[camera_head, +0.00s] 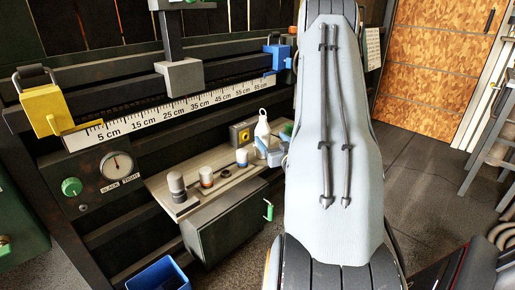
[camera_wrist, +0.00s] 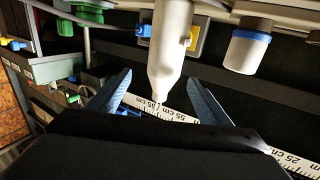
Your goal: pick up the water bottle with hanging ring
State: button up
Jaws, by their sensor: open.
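The white water bottle (camera_head: 262,132) stands upright near the right end of a small shelf, with its narrow ringed top upward. In the wrist view the bottle (camera_wrist: 172,42) hangs into the picture from the top edge, its tapered end lying between my two blue fingers. My gripper (camera_wrist: 158,76) is open, with a visible gap on either side of the bottle. In the head view my gripper (camera_head: 274,152) is beside the bottle at its lower right, partly hidden by my arm.
The wooden shelf (camera_head: 190,194) also holds several capped containers, including a blue-banded one (camera_head: 242,157). A yellow box (camera_head: 240,133) stands behind the bottle. A ruler rail (camera_head: 165,110) runs above the shelf.

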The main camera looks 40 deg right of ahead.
aim_at(263, 131)
jog(key=x, duration=0.2)
jog(key=b+x, duration=0.1)
jog(key=x, duration=0.4)
jog(key=shift+w+a+b, duration=0.25)
jog(key=shift+w+b, duration=0.05)
jog(key=shift+w, duration=0.25)
grip_shut()
